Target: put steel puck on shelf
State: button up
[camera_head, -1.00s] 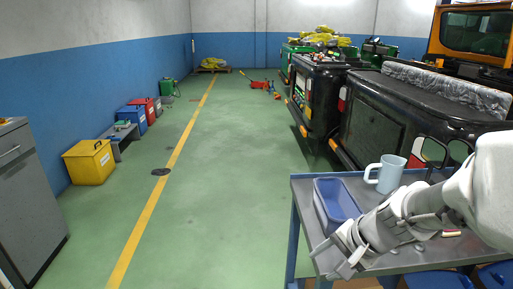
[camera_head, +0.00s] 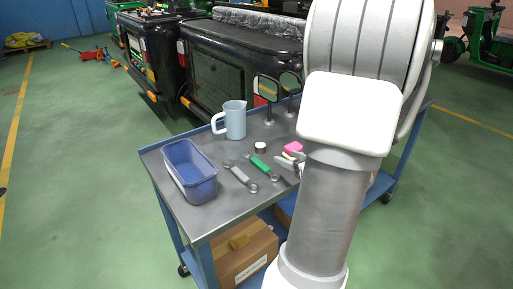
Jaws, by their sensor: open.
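A small short round object (camera_head: 260,147) with a dark side and a pale top stands on the cart's grey top (camera_head: 215,222). I cannot tell whether it is the steel puck. No wall shelf shows; the blue-framed cart has a lower level, partly visible. My arm (camera_head: 335,200) fills the right middle of the head view and hides the cart's right part. My gripper's fingers cannot be made out; they are hidden behind the arm or outside the picture.
On the cart are a blue bin (camera_head: 190,170), a pale jug (camera_head: 233,120), a wrench (camera_head: 240,177), a green-handled tool (camera_head: 262,167) and a pink item (camera_head: 293,147). A cardboard box (camera_head: 245,258) sits below. Black vehicles (camera_head: 225,65) stand behind.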

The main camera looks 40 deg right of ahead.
jog(key=b, duration=0.3)
send_near(262, 147)
jog(key=x, duration=0.4)
jog(key=shift+f, duration=0.25)
jog(key=shift+r+b+x, duration=0.2)
jog(key=shift+b+x, duration=0.45)
jog(key=shift+x, duration=2.2)
jog(key=shift+w+d, duration=0.1)
jog(key=shift+c, duration=0.2)
grip_shut()
